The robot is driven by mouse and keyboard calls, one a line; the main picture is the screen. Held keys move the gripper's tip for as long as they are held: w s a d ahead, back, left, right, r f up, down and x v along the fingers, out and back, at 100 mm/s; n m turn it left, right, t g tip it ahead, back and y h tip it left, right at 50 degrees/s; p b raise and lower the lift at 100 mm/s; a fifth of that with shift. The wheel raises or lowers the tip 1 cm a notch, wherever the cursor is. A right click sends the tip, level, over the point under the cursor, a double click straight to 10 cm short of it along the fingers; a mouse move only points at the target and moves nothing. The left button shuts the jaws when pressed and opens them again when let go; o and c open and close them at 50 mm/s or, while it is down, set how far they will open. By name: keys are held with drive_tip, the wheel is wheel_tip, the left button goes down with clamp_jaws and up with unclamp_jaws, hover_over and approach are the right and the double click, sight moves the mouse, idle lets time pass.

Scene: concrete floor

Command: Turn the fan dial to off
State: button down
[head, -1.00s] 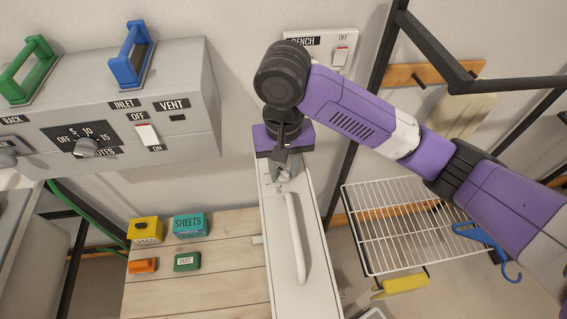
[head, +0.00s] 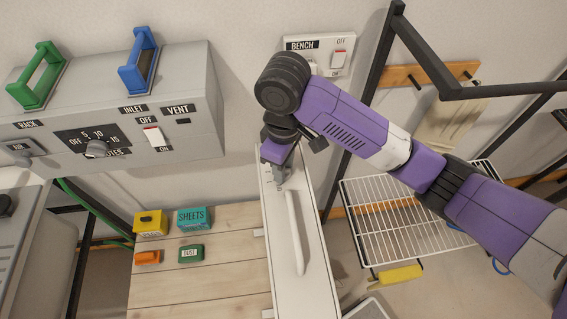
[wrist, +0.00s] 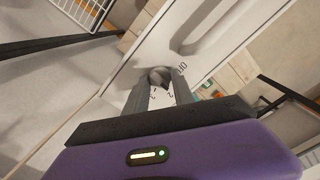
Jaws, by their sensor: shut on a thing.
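A small grey dial (wrist: 160,75) sits on the white panel (head: 313,262), near the end of its long white handle (head: 295,232). My gripper (wrist: 162,86) has its two dark fingers on either side of the dial and is shut on it. Printed marks, including 1 and 2, surround the dial in the wrist view, partly hidden by the fingers; I cannot tell which mark the dial points to. In the head view my gripper (head: 279,180) reaches down to the panel's upper end, and the fingers and wrist hide most of the dial.
A grey control box (head: 195,95) with a dial, a switch and green and blue handles hangs at left. Several small boxes lie on the wooden bench (head: 225,285). A bench switch (head: 338,58) is behind my arm. A wire rack (head: 375,240) and black frame bars stand right.

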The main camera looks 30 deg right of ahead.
drive_tip(key=n, duration=0.3)
drive_tip(key=shift+f+n, duration=0.1)
drive_tip(key=shift+n, duration=0.2)
drive_tip(key=n, duration=0.3)
drive_tip(key=shift+n, duration=0.3)
drive_tip(key=n+b, duration=0.1)
drive_tip(key=n, duration=0.5)
drive_tip(key=shift+s+b, duration=0.1)
drive_tip(key=shift+b, duration=0.3)
drive_tip(key=shift+n, duration=0.3)
drive_tip(key=c, duration=1.1)
unclamp_jaws()
drive_tip(key=shift+o, duration=0.2)
drive_tip(key=shift+r, duration=0.2)
